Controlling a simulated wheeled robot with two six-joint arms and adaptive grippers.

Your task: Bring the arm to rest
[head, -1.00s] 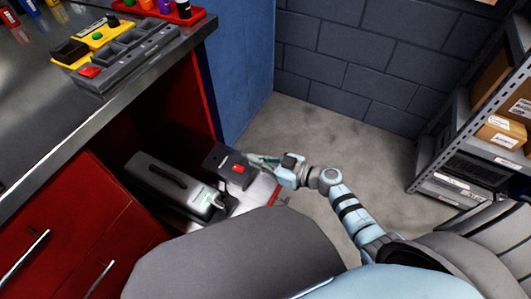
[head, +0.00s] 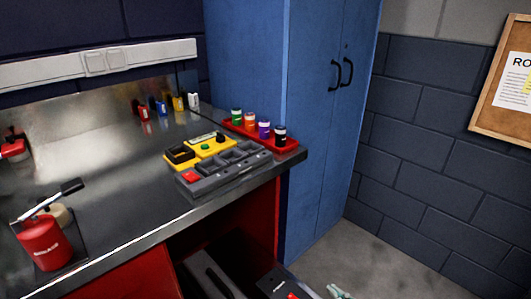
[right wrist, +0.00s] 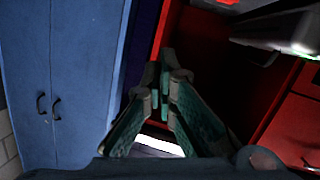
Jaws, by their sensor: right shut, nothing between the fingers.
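My right gripper (head: 338,292) shows only at the bottom edge of the head view, low in front of the bench and beside the open red bay. In the right wrist view its two green-lined fingers (right wrist: 160,92) meet at their tips, shut with nothing between them. A blue cabinet (right wrist: 55,75) stands to the left of the fingers in that view, and the red bay wall (right wrist: 195,60) is behind them. My left gripper is not in view.
A grey case (head: 212,275) sits in the bay below. Floor (head: 375,260) at right is clear.

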